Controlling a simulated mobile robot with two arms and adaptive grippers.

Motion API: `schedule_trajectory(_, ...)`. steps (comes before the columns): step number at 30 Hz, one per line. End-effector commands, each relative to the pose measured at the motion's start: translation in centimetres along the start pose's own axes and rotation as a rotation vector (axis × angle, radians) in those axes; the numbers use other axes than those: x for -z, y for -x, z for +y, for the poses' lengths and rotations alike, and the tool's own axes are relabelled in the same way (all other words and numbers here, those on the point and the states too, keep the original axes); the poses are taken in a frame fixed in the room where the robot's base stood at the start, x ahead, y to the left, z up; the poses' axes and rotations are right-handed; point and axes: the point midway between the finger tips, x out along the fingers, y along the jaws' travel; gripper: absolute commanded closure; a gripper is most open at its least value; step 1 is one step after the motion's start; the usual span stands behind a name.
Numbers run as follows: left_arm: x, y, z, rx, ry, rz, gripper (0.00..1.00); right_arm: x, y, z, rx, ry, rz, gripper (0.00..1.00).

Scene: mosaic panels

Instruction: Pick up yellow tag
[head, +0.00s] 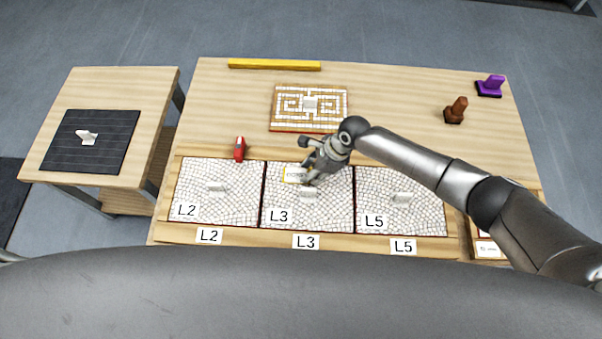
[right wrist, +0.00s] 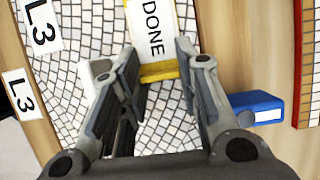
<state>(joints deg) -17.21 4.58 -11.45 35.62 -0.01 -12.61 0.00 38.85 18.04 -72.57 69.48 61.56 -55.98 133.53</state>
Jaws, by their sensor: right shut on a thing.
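The yellow tag (head: 294,175) is a small white card marked DONE with a yellow edge. It is at the upper part of the middle mosaic panel L3 (head: 279,206). In the right wrist view the tag (right wrist: 153,33) shows its yellow lower edge between my fingertips. My right gripper (head: 306,172) comes down over the panel and is shut on the tag; it also shows in the right wrist view (right wrist: 156,52). I cannot tell whether the tag is clear of the panel. My left gripper is not in view.
Panels L2 (head: 190,180) and L5 (head: 425,215) flank L3, each with a pale upright handle. A red object (head: 239,149) stands behind L2. A blue block (right wrist: 258,108) is beside my right fingers. A patterned board (head: 310,124) lies farther back. Brown and purple pieces are at right.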

Motion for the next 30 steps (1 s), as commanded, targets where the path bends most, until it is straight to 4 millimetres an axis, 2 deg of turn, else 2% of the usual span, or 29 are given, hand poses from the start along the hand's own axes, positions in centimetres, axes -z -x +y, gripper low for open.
schedule_trajectory(11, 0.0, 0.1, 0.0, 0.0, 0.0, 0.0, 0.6, -0.1, 0.3, 0.0, 0.0, 0.0, -0.001, 0.8)
schedule_trajectory(14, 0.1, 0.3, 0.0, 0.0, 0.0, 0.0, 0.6, -0.5, 1.0, 0.0, 0.0, 0.001, -0.002, 0.8)
schedule_trajectory(18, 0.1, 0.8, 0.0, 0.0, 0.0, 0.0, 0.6, -1.3, 3.0, 0.0, 0.002, 0.002, -0.004, 0.8)
schedule_trajectory(30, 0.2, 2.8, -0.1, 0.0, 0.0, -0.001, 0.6, -3.5, 8.3, 4.9, 0.0, 0.003, -0.003, 0.8)
